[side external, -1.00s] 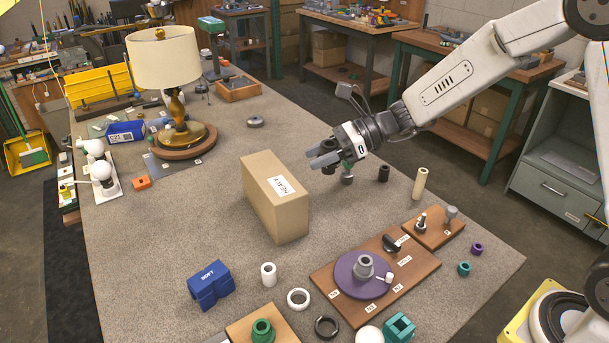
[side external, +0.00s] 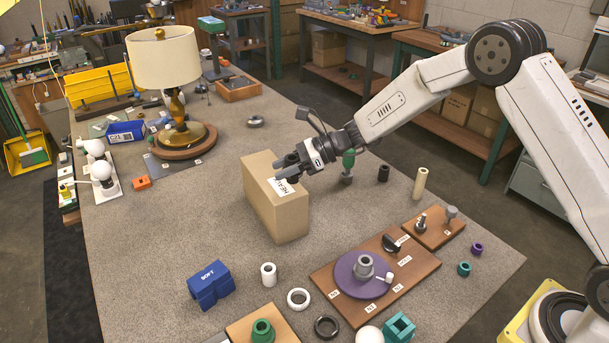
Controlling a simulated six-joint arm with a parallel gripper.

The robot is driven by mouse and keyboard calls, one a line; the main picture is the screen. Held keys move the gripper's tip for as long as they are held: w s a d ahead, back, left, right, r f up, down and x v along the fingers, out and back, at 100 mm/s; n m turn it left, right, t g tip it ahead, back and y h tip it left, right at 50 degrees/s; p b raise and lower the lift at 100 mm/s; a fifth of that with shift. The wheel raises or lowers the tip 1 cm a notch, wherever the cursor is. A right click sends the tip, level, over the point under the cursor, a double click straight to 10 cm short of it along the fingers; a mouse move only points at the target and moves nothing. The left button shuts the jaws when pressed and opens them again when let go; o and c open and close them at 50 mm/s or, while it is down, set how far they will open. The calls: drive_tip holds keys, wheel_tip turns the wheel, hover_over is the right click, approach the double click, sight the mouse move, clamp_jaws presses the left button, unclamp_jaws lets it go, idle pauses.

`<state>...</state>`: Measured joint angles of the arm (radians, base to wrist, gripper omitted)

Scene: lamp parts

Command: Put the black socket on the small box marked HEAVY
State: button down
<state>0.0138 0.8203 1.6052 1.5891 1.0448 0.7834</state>
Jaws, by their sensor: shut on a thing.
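The small tan cardboard box (side external: 272,207) stands on the grey table in the middle, with a white label reading HEAVY, now partly covered. My gripper (side external: 281,168) is over the box's top face, coming from the right. It is shut on a small black socket (side external: 291,158), which shows between the fingers. The fingers partly hide the socket. I cannot tell whether the socket touches the box top.
A green-handled tool (side external: 348,167) stands under my wrist, with a black cylinder (side external: 383,173) and a cream tube (side external: 420,184) to its right. A lamp (side external: 168,75) stands behind left. A wooden board with a purple disc (side external: 345,279) lies in front.

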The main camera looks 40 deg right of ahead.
sight(283, 194)
drive_tip(key=shift+w+f, duration=0.1)
drive_tip(key=shift+w+a+f, duration=0.1)
drive_tip(key=shift+w+f, duration=0.15)
drive_tip(key=shift+f, duration=1.55)
drive_tip(key=shift+f, duration=0.2)
drive_tip(key=shift+c, duration=1.5)
unclamp_jaws()
drive_tip(key=shift+r, duration=0.1)
drive_tip(key=shift+r, duration=0.15)
drive_tip(key=v, duration=1.2)
drive_tip(key=shift+s, duration=0.15)
